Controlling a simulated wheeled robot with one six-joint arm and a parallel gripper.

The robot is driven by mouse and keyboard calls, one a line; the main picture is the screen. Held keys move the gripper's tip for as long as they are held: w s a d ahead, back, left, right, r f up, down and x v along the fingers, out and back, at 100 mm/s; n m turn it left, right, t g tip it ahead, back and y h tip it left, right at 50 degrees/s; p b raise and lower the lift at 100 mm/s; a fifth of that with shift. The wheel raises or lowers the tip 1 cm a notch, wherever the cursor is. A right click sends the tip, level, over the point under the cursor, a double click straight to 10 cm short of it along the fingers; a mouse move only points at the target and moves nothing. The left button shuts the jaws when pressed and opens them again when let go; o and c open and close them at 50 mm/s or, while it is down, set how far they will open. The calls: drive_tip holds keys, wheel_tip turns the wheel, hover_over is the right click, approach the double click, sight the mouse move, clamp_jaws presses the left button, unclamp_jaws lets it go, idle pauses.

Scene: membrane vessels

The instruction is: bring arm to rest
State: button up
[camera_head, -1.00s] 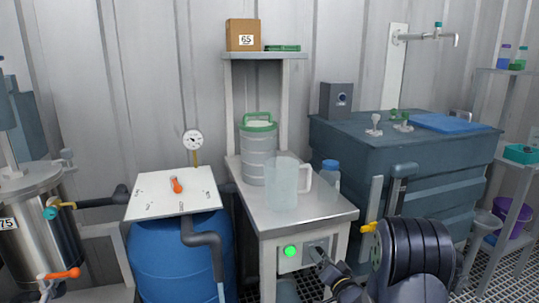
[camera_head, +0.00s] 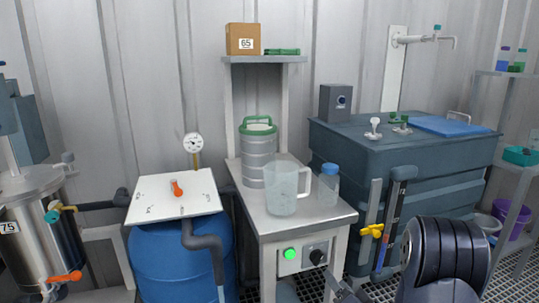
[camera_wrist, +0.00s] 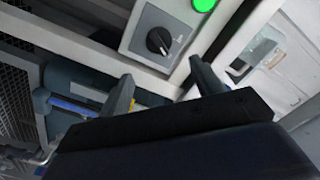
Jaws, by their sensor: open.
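My gripper (camera_wrist: 165,88) shows in the wrist view with its two fingers apart and nothing between them. It is in front of a grey control panel (camera_wrist: 165,22) with a black rotary knob (camera_wrist: 158,42) and a lit green button (camera_wrist: 204,4). The fingers are apart from the knob. In the head view my dark arm is at the bottom right.
A clear jug (camera_head: 282,188), a blue-capped bottle (camera_head: 329,185) and a green-lidded canister (camera_head: 258,155) stand on the bench. A blue barrel (camera_head: 175,258) is to its left. A grey tank (camera_head: 400,155) with a yellow-handled valve (camera_head: 372,231) is behind my arm.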

drive_tip(key=b+x, duration=0.1)
drive_tip(key=x, duration=0.8)
drive_tip(key=shift+a+f, duration=0.1)
drive_tip(key=shift+f, duration=0.05)
drive_tip(key=shift+w+a, duration=0.1)
drive_tip(key=shift+w, duration=0.15)
drive_tip(key=n, duration=0.5)
drive_tip(key=shift+s+n+p, duration=0.1)
drive_tip(key=shift+n+p, duration=0.3)
drive_tip(key=n+p, duration=0.2)
drive_tip(key=n, duration=0.4)
drive_tip(key=shift+a, duration=0.15)
approach(320, 260)
drive_tip(key=shift+s+p, duration=0.4)
drive_tip(key=shift+s, duration=0.15)
